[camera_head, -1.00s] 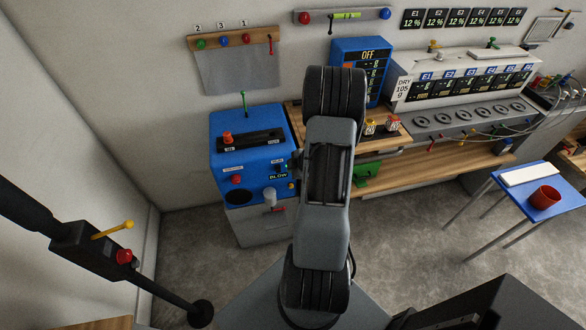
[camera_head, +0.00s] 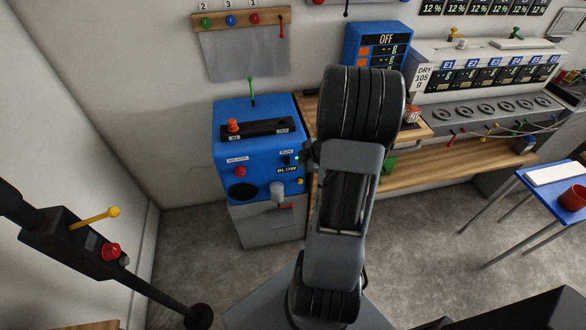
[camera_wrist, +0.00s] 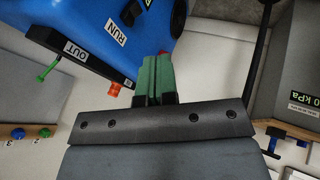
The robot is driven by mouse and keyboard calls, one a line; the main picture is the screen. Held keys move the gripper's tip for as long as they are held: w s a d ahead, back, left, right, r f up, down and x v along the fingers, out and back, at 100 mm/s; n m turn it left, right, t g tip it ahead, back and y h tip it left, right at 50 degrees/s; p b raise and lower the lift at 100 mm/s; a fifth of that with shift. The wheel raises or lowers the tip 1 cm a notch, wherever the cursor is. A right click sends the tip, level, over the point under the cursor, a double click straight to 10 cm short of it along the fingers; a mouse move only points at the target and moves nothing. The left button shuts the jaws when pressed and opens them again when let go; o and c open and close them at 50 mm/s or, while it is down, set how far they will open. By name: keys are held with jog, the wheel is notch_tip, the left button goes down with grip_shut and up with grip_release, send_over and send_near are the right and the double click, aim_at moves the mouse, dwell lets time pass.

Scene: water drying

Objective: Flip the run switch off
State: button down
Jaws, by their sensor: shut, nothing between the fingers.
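The blue machine (camera_head: 225,150) stands against the wall with a RUN label on its front. The small dark run switch (camera_head: 287,160) sits under that label, above a lit BLOW display (camera_head: 288,170). In the wrist view the RUN label (camera_wrist: 116,32) and a dark switch (camera_wrist: 131,12) show on the blue face. My gripper (camera_wrist: 155,60) has its green fingers shut together and empty, close to the RUN label; I cannot tell whether they touch the machine. In the head view my arm hides most of the gripper, just right of the switch. The switch's position is unclear.
An orange-knobbed slider (camera_head: 233,125) tops the machine, with a red button (camera_head: 240,171) and pale nozzle (camera_head: 277,190) on its front. A wooden bench (camera_head: 455,160) lies right. A blue table (camera_head: 550,190) stands far right, a black post (camera_head: 150,285) at left. Grey floor lies between.

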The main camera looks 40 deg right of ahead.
aim_at(287, 161)
jog(key=shift+s+m, duration=0.25)
jog(key=shift+m, duration=0.15)
jog(key=shift+f, duration=0.15)
jog(key=w+d+r+b+x, duration=0.1)
jog(key=w+b+x, duration=0.1)
jog(key=x, duration=1)
jog(key=shift+w+d+b, duration=0.15)
jog(key=shift+d+b, duration=0.25)
jog(key=shift+b, duration=0.45)
